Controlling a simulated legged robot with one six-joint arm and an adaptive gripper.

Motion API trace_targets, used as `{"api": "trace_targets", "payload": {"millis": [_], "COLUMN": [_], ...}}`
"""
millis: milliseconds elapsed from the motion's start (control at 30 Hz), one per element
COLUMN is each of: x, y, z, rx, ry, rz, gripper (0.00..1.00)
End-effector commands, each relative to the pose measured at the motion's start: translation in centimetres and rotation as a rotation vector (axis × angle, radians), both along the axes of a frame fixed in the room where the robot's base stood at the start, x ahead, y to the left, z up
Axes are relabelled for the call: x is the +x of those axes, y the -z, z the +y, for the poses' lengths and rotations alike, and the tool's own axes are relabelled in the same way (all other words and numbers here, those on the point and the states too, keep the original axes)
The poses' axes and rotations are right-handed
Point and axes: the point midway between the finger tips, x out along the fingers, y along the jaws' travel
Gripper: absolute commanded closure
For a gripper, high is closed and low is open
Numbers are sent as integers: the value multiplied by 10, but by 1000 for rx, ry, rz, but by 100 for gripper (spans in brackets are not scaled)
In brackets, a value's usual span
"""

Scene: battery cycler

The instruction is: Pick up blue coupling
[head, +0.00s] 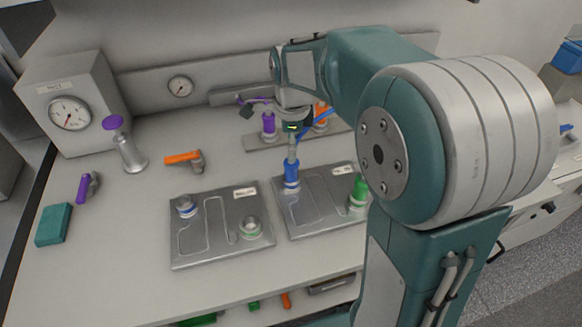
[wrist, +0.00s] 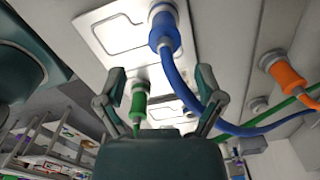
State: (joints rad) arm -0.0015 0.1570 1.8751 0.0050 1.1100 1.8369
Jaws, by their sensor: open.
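The blue coupling (head: 291,172) stands upright on the back left port of the right metal plate (head: 318,207), with a blue hose at its top. In the wrist view the blue coupling (wrist: 164,30) is at the top centre, past the fingertips and not between them. Its hose (wrist: 183,84) curves down past the right finger. My gripper (wrist: 160,76) is open and empty. In the head view my gripper (head: 285,112) hangs above and behind the blue coupling; its fingers are small and partly unclear there.
A green coupling (head: 359,190) sits on the same plate; in the wrist view it (wrist: 138,102) appears between the fingers, farther off. Purple (head: 268,125) and orange (head: 321,115) couplings stand on a rear strip. The left plate (head: 215,228) has two ports.

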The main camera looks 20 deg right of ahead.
Motion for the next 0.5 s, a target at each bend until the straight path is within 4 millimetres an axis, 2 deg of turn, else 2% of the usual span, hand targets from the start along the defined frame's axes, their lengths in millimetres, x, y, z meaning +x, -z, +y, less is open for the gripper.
{"api": "trace_targets", "payload": {"millis": [100,367,500], "x": [-1,1,5], "y": [21,45,67], "z": [4,4,-2], "rx": [-4,-5,-4], "ry": [-4,-4,-3], "rz": [4,2,4], "gripper": [13,13,13]}}
